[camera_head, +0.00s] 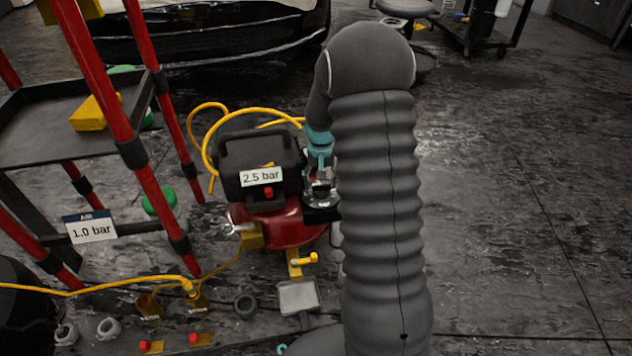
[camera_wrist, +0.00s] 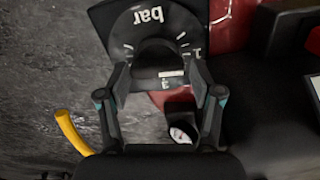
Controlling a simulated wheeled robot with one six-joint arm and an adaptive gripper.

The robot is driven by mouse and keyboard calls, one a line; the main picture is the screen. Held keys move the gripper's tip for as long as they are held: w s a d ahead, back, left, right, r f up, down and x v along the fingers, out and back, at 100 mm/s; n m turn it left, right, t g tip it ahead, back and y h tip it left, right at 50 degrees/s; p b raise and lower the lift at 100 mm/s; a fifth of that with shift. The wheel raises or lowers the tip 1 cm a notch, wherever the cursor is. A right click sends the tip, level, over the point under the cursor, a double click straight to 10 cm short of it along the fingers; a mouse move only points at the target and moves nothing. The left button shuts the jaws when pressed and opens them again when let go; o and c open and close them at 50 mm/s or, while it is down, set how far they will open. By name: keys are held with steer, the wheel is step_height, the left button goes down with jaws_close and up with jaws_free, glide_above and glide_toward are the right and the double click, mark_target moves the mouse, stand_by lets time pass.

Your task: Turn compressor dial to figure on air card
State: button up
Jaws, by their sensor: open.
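The air card (camera_head: 90,227) hangs on the red-legged cart and reads "AIR 1.0 bar". The compressor (camera_head: 290,222) is red with a black housing, and a label (camera_head: 261,177) on its front reads "2.5 bar". Its dial plate (camera_head: 321,208) is at the right of the housing, under my gripper (camera_head: 320,183). In the wrist view the black dial plate (camera_wrist: 130,30) shows "bar" upside down, tick marks and a "1". A dark rounded knob (camera_wrist: 155,52) sits at its middle. My open gripper (camera_wrist: 158,80) has a finger towards each side of the knob; contact cannot be told.
The cart (camera_head: 40,130) stands left of the compressor, with a yellow block (camera_head: 96,112) on its shelf. A yellow hose (camera_head: 208,150) loops behind the compressor. Yellow fittings and a grey pad (camera_head: 298,297) lie in front.

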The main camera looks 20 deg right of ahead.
mark_target(321, 183)
step_height(321, 183, up, 12)
stand_by(0.4)
steer(key=shift+f, duration=0.1)
steer(key=shift+c, duration=1.4)
steer(key=shift+n, duration=0.4)
steer(key=f+b, duration=0.1)
steer(key=f, duration=0.3)
steer(key=f+b, duration=0.1)
steer(key=f, duration=0.3)
steer(key=f+b, duration=0.1)
steer(key=f, duration=0.3)
steer(key=shift+s+f, duration=0.15)
steer(key=shift+s, duration=0.15)
steer(key=shift+c, duration=0.3)
steer(key=c, duration=0.8)
